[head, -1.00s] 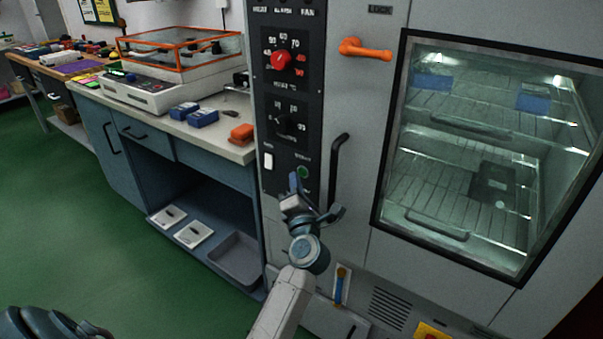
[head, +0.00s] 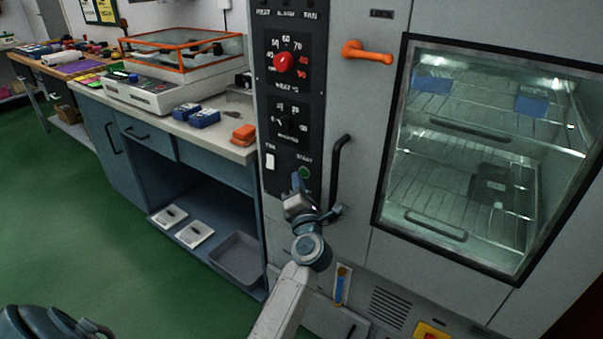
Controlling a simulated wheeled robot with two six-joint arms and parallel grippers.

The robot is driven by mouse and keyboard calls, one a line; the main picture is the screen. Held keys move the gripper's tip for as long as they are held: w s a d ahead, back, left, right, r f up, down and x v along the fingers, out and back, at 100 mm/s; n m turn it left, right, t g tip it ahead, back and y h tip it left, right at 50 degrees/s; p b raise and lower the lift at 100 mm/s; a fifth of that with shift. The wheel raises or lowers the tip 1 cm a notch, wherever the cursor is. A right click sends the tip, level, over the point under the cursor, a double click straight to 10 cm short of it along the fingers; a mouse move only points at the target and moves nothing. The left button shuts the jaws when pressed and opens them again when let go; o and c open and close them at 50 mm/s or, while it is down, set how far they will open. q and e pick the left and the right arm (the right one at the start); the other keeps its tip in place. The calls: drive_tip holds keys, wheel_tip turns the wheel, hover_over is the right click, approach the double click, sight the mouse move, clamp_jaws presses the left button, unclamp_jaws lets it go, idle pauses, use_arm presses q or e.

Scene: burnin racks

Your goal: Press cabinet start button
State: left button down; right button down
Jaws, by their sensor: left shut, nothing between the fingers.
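The green start button (head: 304,172) sits at the bottom right of the black control panel (head: 284,142) on the tall grey cabinet (head: 365,110). The label above it appears to read START. My left gripper (head: 297,180) is shut and empty, pointing up at the panel. Its fingertips are just left of and below the button in the picture and cover its lower left edge. I cannot tell whether they touch the panel or button. My right gripper is not in view.
A white rocker switch (head: 270,161) is left of the button, and a dark vertical handle (head: 338,170) is close on the right. An orange door lever (head: 366,51) is higher up. A workbench (head: 225,145) stands at left, with green floor before it.

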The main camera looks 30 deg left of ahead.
use_arm(q)
drive_tip(key=shift+w+r, duration=0.35)
drive_tip(key=shift+r, duration=0.35)
idle(0.4)
drive_tip(key=shift+p, duration=0.35)
drive_tip(key=shift+f, duration=0.15)
drive_tip(key=shift+s, duration=0.2)
drive_tip(key=s+p, duration=0.1)
drive_tip(key=s, duration=0.1)
drive_tip(key=s+f+p, duration=0.1)
drive_tip(key=s, duration=0.1)
